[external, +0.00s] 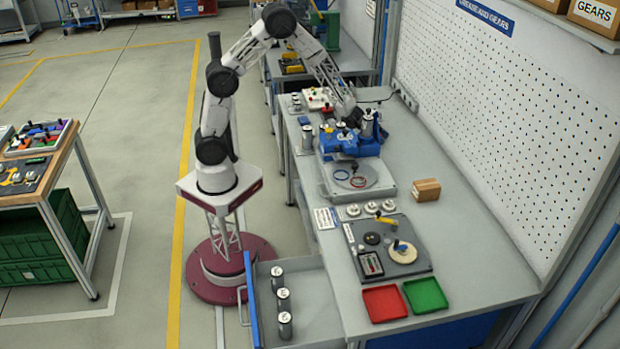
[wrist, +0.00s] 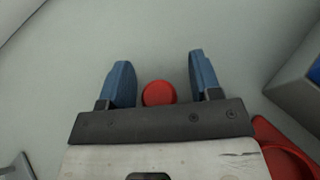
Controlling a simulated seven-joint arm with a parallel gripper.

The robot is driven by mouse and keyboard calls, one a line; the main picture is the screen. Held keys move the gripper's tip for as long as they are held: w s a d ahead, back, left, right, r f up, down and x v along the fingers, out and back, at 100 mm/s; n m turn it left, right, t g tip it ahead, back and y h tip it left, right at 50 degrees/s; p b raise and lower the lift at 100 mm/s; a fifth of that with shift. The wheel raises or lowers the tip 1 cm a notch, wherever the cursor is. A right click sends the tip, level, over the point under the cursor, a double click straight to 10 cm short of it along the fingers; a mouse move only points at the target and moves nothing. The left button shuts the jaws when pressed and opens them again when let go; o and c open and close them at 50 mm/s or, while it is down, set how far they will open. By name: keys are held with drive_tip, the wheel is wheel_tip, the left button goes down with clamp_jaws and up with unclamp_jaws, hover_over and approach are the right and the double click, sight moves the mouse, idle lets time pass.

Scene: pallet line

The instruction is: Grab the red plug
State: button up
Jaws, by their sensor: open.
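The red plug (wrist: 159,93) shows in the wrist view as a small round red cap on the pale grey surface. My gripper (wrist: 160,62) is open, with one blue finger on each side of the plug. The plug lies between the fingers, near the dark gripper bar, with a gap to each finger; height above it is hard to tell. In the external view my gripper (external: 347,108) is over the far part of the workbench, and I cannot make out the plug there.
In the wrist view a red part (wrist: 262,130) lies at lower right and a grey block (wrist: 292,88) stands at the right edge. In the external view a blue machine (external: 340,145) stands close to my gripper, with a red and white tray (external: 318,98) beside it.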

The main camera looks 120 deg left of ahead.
idle(0.4)
drive_tip(key=c, duration=1)
drive_tip(key=shift+r, duration=0.15)
wheel_tip(320, 180, up, 10)
idle(0.7)
